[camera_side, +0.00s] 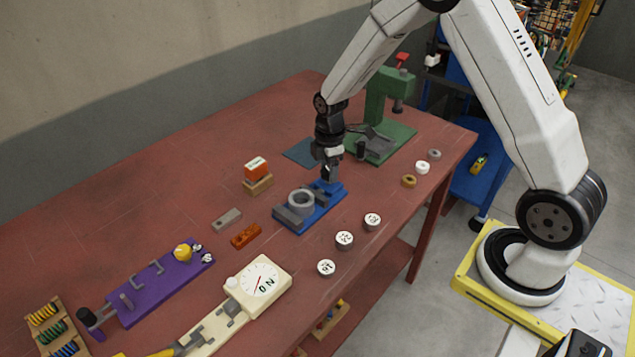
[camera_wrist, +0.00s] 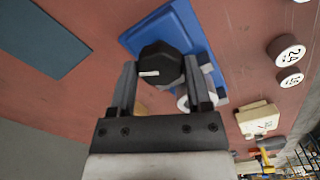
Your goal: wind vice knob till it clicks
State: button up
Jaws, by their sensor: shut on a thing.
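The blue vice (camera_side: 317,212) lies on the red table, with a grey ring (camera_side: 301,201) between its grey jaws in the side view. Its black knob (camera_wrist: 160,64) shows in the wrist view as a dark faceted disc with a white mark pointing left. The blue vice base (camera_wrist: 178,22) shows behind it. My gripper (camera_side: 329,181) points down at the right end of the vice. In the wrist view my gripper (camera_wrist: 160,80) has a finger on each side of the knob and is shut on it. In the side view the knob is hidden by the fingers.
Round numbered weights (camera_side: 344,239) stand in front of the vice. A green press (camera_side: 385,105) stands behind my gripper. A dial gauge (camera_side: 258,284), a purple fixture (camera_side: 160,287) and an orange block (camera_side: 245,236) lie left. A dark flat mat (camera_side: 301,152) is close behind.

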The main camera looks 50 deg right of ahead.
jog(key=m, duration=0.5)
jog(key=shift+m, duration=0.4)
jog(key=m, duration=0.9)
jog(key=shift+m, duration=0.4)
jog(key=m, duration=0.5)
dwell(0.4)
jog(key=o, duration=1.3)
jog(key=shift+r, duration=0.15)
jog(key=shift+r, duration=3.8)
